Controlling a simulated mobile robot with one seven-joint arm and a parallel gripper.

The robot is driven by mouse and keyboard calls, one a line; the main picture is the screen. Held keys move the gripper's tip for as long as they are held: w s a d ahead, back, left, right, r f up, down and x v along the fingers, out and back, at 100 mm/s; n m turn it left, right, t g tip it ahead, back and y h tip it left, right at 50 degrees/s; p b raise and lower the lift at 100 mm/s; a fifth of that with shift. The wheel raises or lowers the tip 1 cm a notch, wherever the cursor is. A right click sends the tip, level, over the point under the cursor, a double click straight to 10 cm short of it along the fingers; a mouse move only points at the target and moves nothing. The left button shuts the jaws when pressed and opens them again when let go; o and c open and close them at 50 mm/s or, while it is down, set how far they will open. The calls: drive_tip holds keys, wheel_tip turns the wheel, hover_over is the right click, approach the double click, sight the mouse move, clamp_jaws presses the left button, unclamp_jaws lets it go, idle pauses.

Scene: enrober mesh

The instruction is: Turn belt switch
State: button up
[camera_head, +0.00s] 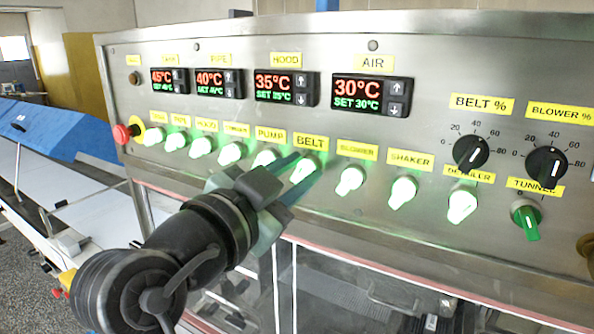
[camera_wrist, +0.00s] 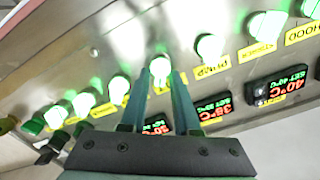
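The belt switch (camera_head: 305,168) is a knob lit green under the yellow BELT label (camera_head: 311,142) on the steel panel. My gripper (camera_head: 307,164) reaches up to it from the lower left. Its two blue-green fingers are spread, with the tips one on each side of the knob. In the wrist view the lit belt switch (camera_wrist: 160,68) shows between the two fingertips (camera_wrist: 162,72). The fingers look open around it; I cannot tell whether either one touches it. The gripper partly hides the lower left of the knob in the head view.
The lit pump switch (camera_head: 265,160) and blower switch (camera_head: 351,180) stand close on either side. Further right are the tunnel switch (camera_head: 526,220) and the belt % dial (camera_head: 471,151). A red emergency button (camera_head: 122,133) is at the far left. Temperature displays (camera_head: 371,94) sit above.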

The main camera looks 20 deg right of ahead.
clamp_jaws()
drive_tip(key=shift+n, duration=0.4)
drive_tip(key=n, duration=0.4)
drive_tip(key=shift+w+a+r+n, duration=0.1)
drive_tip(key=shift+n, duration=0.2)
drive_tip(key=shift+w+a+n+p, duration=0.1)
drive_tip(key=shift+n+p, duration=0.5)
drive_tip(key=shift+n, duration=1)
drive_tip(key=shift+w+n+p, duration=0.1)
drive_tip(key=shift+n+p, duration=0.5)
drive_tip(key=shift+n, duration=1)
